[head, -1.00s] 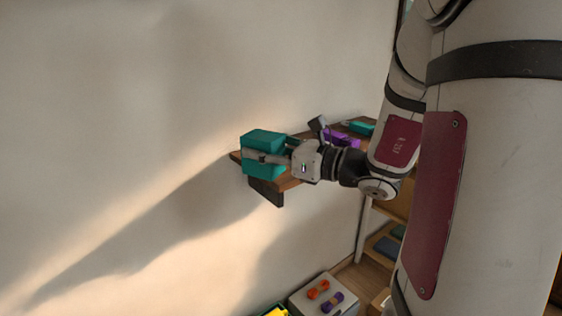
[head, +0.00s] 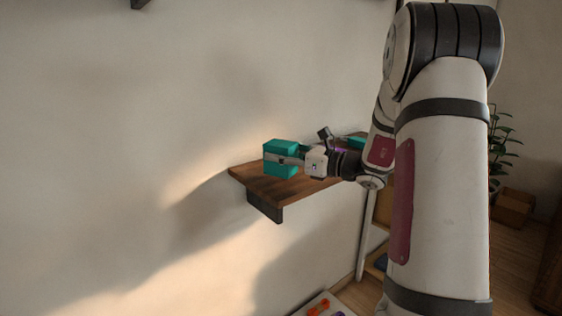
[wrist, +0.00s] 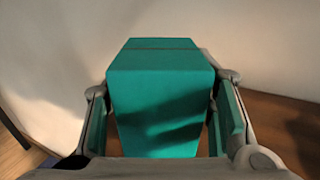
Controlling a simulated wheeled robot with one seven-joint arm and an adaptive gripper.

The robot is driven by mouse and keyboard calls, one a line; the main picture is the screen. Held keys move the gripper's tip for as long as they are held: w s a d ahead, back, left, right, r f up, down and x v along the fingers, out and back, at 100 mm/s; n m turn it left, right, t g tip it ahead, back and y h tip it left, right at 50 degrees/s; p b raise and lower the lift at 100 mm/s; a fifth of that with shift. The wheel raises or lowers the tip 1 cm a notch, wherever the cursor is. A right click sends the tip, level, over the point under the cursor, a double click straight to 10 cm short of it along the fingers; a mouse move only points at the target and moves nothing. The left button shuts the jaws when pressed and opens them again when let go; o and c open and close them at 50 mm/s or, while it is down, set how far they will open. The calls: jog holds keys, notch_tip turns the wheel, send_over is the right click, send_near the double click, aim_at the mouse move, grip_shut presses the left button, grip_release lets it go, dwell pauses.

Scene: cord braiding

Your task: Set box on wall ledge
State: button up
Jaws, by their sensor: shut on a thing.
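The teal box (head: 275,149) is held upright by my gripper (head: 288,160) over the brown wooden wall ledge (head: 258,184). In the head view my gripper comes in from the right and a finger lies across the box's side. In the wrist view the box (wrist: 160,75) fills the middle between the two fingers, and a thin dark line crosses its top. The box's lower edge looks close to the ledge top, but I cannot tell whether it touches. The ledge's left end is bare.
Another teal item (head: 356,142) lies farther along the ledge, with something purple (head: 340,150) partly hidden by my gripper. A dark bracket (head: 264,206) supports the ledge. Below, an orange item (head: 318,307) sits on a pale surface. A plant (head: 503,138) stands at right.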

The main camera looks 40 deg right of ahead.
jog(key=shift+f, duration=0.9)
jog(key=o, duration=1.3)
jog(key=shift+o, duration=0.2)
jog(key=shift+r, duration=0.1)
